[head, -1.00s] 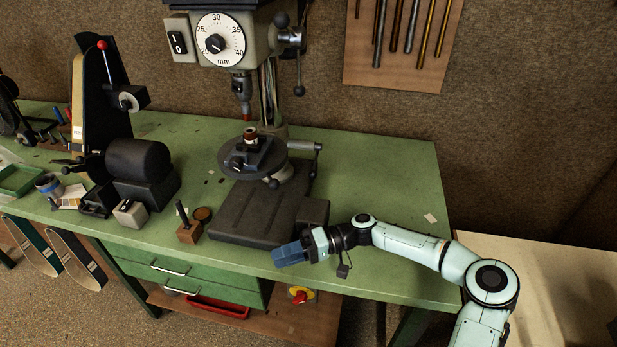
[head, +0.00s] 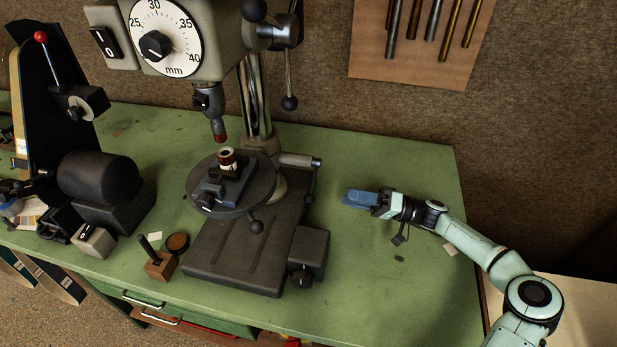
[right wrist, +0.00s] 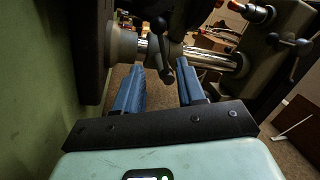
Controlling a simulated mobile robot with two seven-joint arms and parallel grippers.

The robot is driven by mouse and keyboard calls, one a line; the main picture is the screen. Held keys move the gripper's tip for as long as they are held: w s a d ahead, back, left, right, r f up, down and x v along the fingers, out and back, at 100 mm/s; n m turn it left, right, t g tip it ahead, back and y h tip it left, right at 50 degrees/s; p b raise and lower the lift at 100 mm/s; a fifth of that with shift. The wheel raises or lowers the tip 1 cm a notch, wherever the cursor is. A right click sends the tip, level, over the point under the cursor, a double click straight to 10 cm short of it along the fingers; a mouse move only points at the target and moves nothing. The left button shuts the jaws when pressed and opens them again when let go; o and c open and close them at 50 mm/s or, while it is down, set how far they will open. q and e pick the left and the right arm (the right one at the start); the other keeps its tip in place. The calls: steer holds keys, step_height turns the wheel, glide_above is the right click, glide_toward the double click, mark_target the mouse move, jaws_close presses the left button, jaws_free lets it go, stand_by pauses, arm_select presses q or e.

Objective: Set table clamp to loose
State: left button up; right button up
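The drill press's round table (head: 228,205) sits on a chrome column. On its right side, a light grey cylinder (head: 298,160) carries a dark lever (head: 311,186) that hangs down; this looks like the table clamp. My right gripper (head: 350,198) is to the right of the lever, apart from it, with blue fingers pointing left. In the right wrist view the right gripper (right wrist: 160,75) is open and empty. A dark lever (right wrist: 168,65) shows beyond and between its fingertips, with the chrome column (right wrist: 210,58) behind it. My left gripper is not in view.
The press base (head: 235,255) and a dark block with a knob (head: 312,255) stand below and left of my gripper. A ball-ended feed handle (head: 289,85) hangs above. A small vise (head: 222,185) sits on the round table.

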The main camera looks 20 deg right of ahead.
mark_target(313, 181)
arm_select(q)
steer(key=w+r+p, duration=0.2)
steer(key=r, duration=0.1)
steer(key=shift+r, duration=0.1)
arm_select(e)
steer(key=x, duration=1.3)
steer(key=shift+a, duration=0.3)
jaws_close()
